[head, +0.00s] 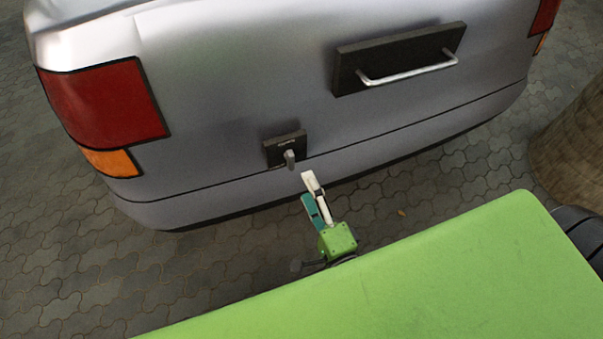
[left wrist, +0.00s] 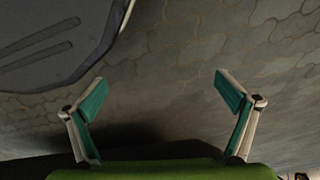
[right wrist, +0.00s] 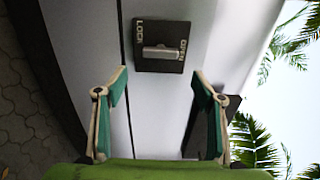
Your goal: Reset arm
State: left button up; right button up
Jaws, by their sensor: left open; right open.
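My right gripper (head: 309,190) is open and empty in the head view, just short of a silver vehicle's rear. In the right wrist view its fingers (right wrist: 161,84) stand apart, facing a dark latch plate (right wrist: 161,58) with lettering and a grey lever (right wrist: 163,53) lying across it. The fingers are apart from the lever. The same plate (head: 272,152) and lever (head: 290,158) show in the head view. My left gripper (left wrist: 160,87) is open and empty above paving in the left wrist view. It is not visible in the head view.
The silver vehicle (head: 230,120) fills the upper part of the head view, with a handle bar (head: 410,73) on a black plate. A tree trunk (head: 572,145) stands at the right. Paving (head: 60,260) is clear at the lower left.

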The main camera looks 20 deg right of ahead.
jog(key=shift+s, duration=1)
